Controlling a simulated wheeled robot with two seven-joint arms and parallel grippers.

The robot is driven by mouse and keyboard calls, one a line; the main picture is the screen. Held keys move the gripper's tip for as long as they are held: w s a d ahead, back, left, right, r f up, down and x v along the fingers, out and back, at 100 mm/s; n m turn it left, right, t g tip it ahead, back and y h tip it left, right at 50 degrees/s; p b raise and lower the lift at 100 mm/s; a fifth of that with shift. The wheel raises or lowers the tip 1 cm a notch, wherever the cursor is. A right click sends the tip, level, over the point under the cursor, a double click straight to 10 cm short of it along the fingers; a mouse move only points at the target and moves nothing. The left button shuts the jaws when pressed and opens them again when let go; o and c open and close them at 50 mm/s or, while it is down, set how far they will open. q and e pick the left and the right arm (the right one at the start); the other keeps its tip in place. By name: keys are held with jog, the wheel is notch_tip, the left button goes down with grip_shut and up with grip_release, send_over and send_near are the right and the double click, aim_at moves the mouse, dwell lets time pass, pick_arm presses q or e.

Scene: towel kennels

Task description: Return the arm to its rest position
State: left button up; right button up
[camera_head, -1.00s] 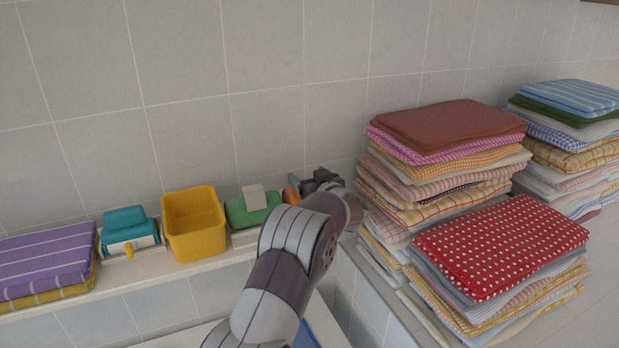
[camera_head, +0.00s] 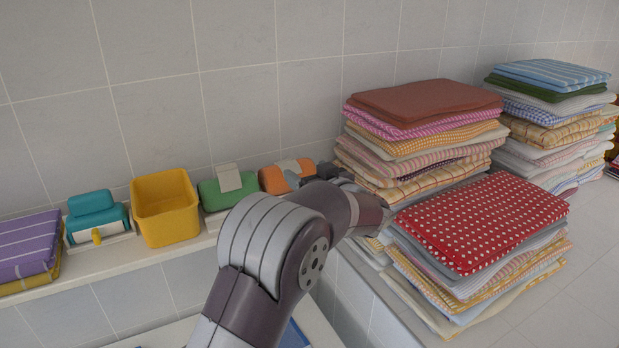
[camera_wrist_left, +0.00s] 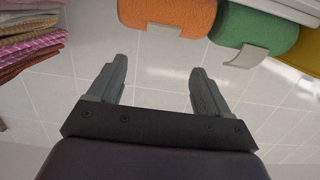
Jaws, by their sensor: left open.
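My left arm comes up from the bottom of the head view, and its wrist reaches toward the shelf and the towel stacks. In the head view the fingers are mostly hidden behind the wrist. The left wrist view shows the left gripper (camera_wrist_left: 157,85) with its two fingers wide apart and nothing between them. My right gripper is not in view.
The shelf (camera_head: 100,262) also holds a green item (camera_head: 225,192), a yellow bin (camera_head: 165,208), a teal item (camera_head: 92,212) and purple folded cloth (camera_head: 25,245). A red dotted towel (camera_head: 480,220) tops a stack close right of my arm. A brown-topped stack (camera_head: 425,102) stands behind it.

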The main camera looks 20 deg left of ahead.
pick_arm(q)
jog(key=w+d+f+m+t+h, duration=0.3)
jog(key=d+f+h, duration=0.3)
jog(key=d+h, duration=0.1)
jog(key=s+d+f+m+g+h+b, duration=0.35)
jog(key=s+d+f+h, duration=0.25)
jog(key=s+f, duration=0.5)
jog(key=s+a+f+m+g+b, duration=0.2)
jog(key=s+f, duration=0.4)
jog(key=s, duration=0.6)
jog(key=s+a+f+m+g+b, duration=0.1)
jog(key=s+f+g, duration=0.5)
jog(key=s, duration=0.6)
jog(key=a+f+b, duration=0.1)
jog(key=b, duration=0.1)
jog(key=shift+a+f+m+g+b, duration=0.25)
jog(key=shift+f+m+g+b, duration=0.05)
jog(key=shift+m+g+b, duration=0.1)
